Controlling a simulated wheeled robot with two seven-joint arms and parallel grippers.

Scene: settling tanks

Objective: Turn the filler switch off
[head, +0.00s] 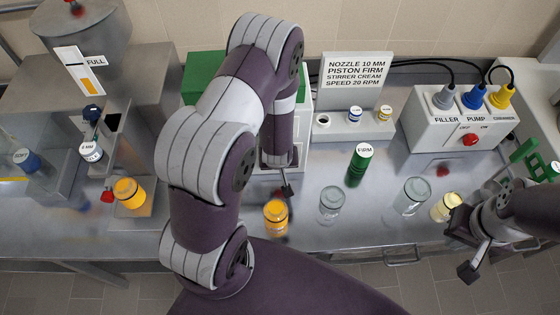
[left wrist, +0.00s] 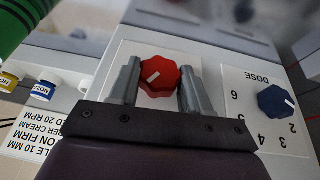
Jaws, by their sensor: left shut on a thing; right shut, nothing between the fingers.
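In the left wrist view a red knob (left wrist: 160,76) with a white pointer line sits on a white panel (left wrist: 215,60). My left gripper (left wrist: 158,82) is shut on this knob, one finger on each side. No on or off marks show beside it. In the head view my own arm hides this knob and most of the left gripper. A white control box (head: 425,130) at the right carries the labels FILLER and PUMP and a red knob (head: 471,139) with small marks. My right gripper (head: 467,268) is shut and empty at the front right, below that box.
A blue dial (left wrist: 275,102) marked DOSE is right of the gripped knob. A printed sign (head: 354,78) stands behind.

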